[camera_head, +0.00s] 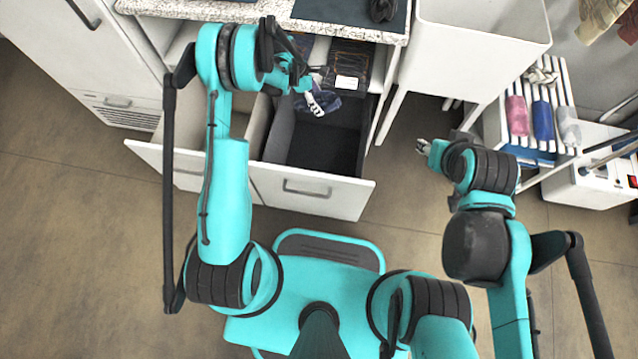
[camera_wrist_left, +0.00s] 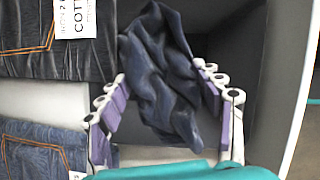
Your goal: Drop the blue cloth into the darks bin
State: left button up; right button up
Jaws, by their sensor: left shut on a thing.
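The blue cloth (camera_wrist_left: 160,75), dark and crumpled, hangs between the fingers of my left gripper (camera_wrist_left: 165,100) in the left wrist view. In the head view, my left gripper (camera_head: 314,103) is shut on the cloth (camera_head: 328,100), above the rear part of an open pull-out bin with a dark inside (camera_head: 318,150), which I take as the darks bin. The dark inside also shows behind the cloth in the wrist view (camera_wrist_left: 245,50). My right gripper (camera_head: 423,147) is away to the right, over the floor; its finger opening is too small to judge.
A paler open bin (camera_head: 197,150) stands left of the dark one. Folded jeans with a white label (camera_wrist_left: 50,35) lie beside the cloth. A speckled counter (camera_head: 250,12) is above. A white basin (camera_head: 480,25) and slatted rack (camera_head: 540,110) stand right.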

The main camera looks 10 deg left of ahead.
pick_arm(q)
jog(key=o, duration=0.9)
jog(key=shift+r, duration=0.1)
jog(key=v, duration=1.2)
jog(key=shift+d, duration=0.1)
